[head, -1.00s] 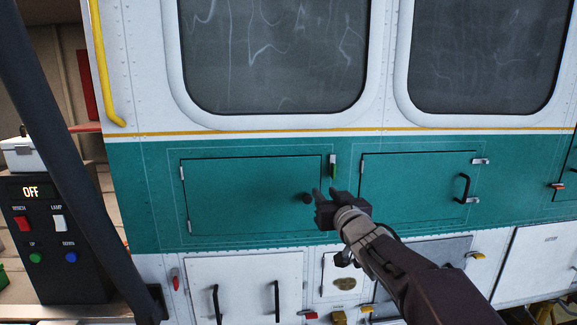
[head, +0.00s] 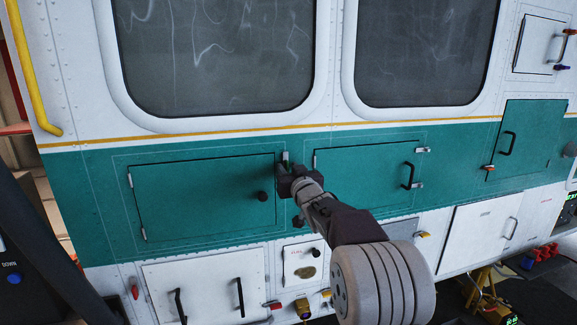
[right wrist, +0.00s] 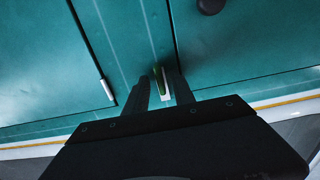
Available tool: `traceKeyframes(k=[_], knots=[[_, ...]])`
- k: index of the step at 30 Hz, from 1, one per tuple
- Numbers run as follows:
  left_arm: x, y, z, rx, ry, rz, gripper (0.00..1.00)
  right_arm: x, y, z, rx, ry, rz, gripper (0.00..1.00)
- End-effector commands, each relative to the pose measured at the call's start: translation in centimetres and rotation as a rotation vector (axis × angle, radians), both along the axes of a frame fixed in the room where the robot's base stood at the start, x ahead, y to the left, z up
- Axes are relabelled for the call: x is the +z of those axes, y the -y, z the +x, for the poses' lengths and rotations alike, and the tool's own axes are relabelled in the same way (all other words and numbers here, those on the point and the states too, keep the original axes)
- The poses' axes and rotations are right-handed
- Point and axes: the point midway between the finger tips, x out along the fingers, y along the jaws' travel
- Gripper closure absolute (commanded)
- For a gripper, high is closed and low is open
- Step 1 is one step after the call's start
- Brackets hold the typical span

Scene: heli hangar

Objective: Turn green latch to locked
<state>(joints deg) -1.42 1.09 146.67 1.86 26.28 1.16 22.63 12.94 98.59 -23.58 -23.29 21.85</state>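The green latch (right wrist: 158,74) is a small green lever on a pale plate, on the teal strip between two teal panels. In the right wrist view it shows between my right gripper's two fingers (right wrist: 162,84), which stand apart on either side of it. I cannot tell whether either finger touches it. In the head view my right gripper (head: 283,174) covers most of the latch; only the top of its pale plate (head: 285,156) shows above the fingers. My left gripper is not in view.
The left teal panel (head: 200,195) has a dark round knob (head: 262,196). The right teal panel (head: 360,175) has a black handle (head: 408,176). White lower doors and a red lever (head: 135,289) sit below. Windows are above.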

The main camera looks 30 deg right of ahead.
Motion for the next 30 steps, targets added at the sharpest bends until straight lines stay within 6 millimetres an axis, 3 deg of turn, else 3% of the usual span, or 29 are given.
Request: traceKeyframes(k=[7,10,23,30], knots=[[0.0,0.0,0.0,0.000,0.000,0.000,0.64,0.0,0.0,0.1,0.000,0.001,0.000,0.72],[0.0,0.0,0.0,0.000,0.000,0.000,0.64,0.0,0.0,0.1,0.000,0.000,0.000,1.00],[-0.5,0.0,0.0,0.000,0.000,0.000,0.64,-0.2,0.0,0.1,-0.001,-0.011,-0.044,1.00],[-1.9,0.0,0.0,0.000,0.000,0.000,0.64,-0.4,-0.1,0.1,0.000,-0.046,-0.197,1.00]])
